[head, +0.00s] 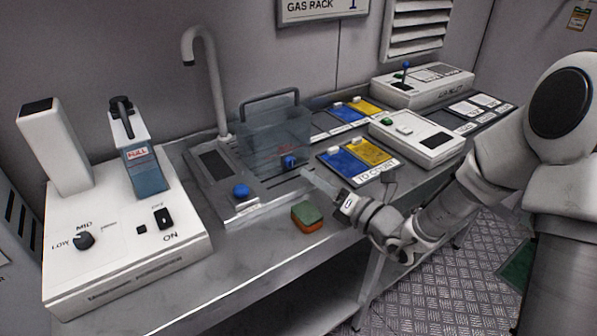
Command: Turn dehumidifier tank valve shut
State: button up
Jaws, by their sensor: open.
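A clear tank (262,130) with a dark carry handle stands on the drain tray by the tap. A blue valve (289,162) sits low on its front face; its exact turn position is too small to tell. My gripper (312,177) reaches in from the right, its pale fingers pointing at the valve. It is open and empty, just right of and slightly below the valve, seemingly apart from it. The dehumidifier (125,235) is the white unit at the left, with a knob, an ON switch and a part marked FULL.
A grey tap (207,75) rises behind the tank. A blue knob (241,191) is on the tray front. A green and orange sponge (307,216) lies near the bench edge below my gripper. Blue and yellow mats (358,157) and white devices (417,137) stand to the right.

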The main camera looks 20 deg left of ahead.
aim_at(292, 163)
jog(key=b+x, duration=0.1)
jog(key=x, duration=0.5)
grip_shut()
